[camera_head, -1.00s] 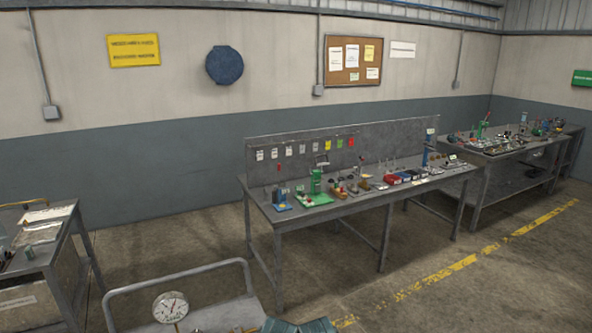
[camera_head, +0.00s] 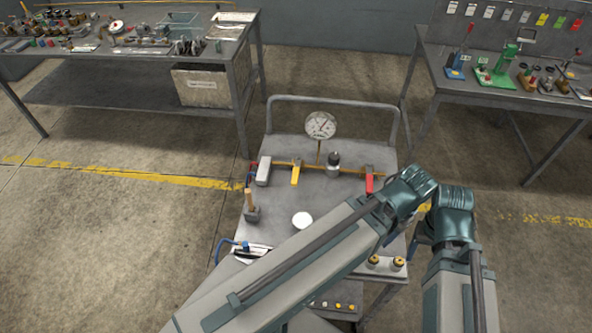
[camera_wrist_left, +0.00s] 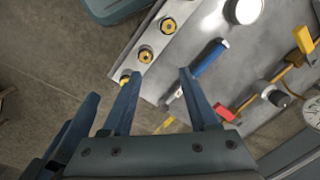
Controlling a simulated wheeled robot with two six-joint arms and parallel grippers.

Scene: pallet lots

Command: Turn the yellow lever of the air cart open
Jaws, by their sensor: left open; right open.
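The air cart (camera_head: 325,225) stands in front of me, with a round gauge (camera_head: 320,125) at its far end. A brass pipe (camera_head: 335,170) crosses it. The yellow lever (camera_head: 296,174) sits left of the gauge post and points crosswise to the pipe, towards me. It also shows at the right of the left wrist view (camera_wrist_left: 304,40). A red lever (camera_head: 369,182) is at the pipe's right. My left gripper (camera_wrist_left: 158,78) is open and empty, well apart from the yellow lever; my arm hides it in the head view. My right gripper (camera_head: 422,238) is partly hidden beside the cart's right edge, apart from the levers.
A blue-handled tool (camera_wrist_left: 211,58) shows in the wrist view. Laden benches stand at back left (camera_head: 243,60) and back right (camera_head: 425,45). Floor left of the cart is clear.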

